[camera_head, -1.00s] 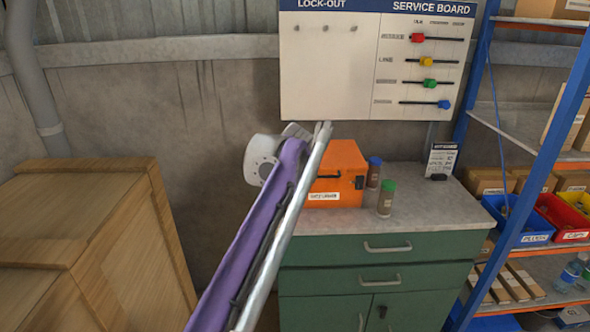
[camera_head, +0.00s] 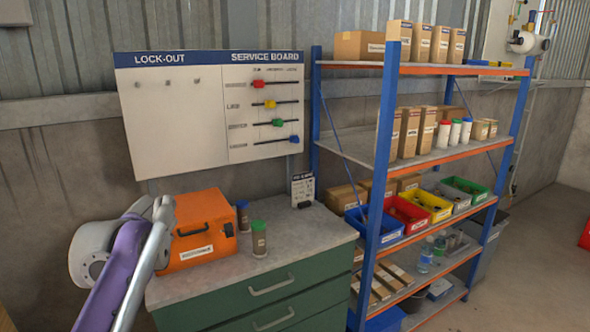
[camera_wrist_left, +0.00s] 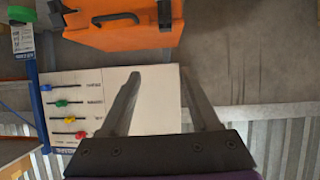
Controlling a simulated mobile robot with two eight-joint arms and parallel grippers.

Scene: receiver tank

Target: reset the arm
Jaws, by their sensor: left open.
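My left arm (camera_head: 118,262), with a purple link and a silver rod, rises from the lower left of the head view in front of the cabinet's left end. Its gripper cannot be made out in that view. In the left wrist view my left gripper (camera_wrist_left: 160,76) has its two dark fingers wide apart with nothing between them. That view is upside down, with the orange case (camera_wrist_left: 125,28) beyond the fingertips and the service board (camera_wrist_left: 78,112) behind them. My right arm and gripper are in neither view.
The orange case (camera_head: 204,228) stands on the green cabinet (camera_head: 290,298), close beside my arm, with brown jars (camera_head: 259,238) to its right. A blue-posted shelf (camera_head: 375,190) holds boxes and coloured bins. Open floor (camera_head: 535,265) lies at the right.

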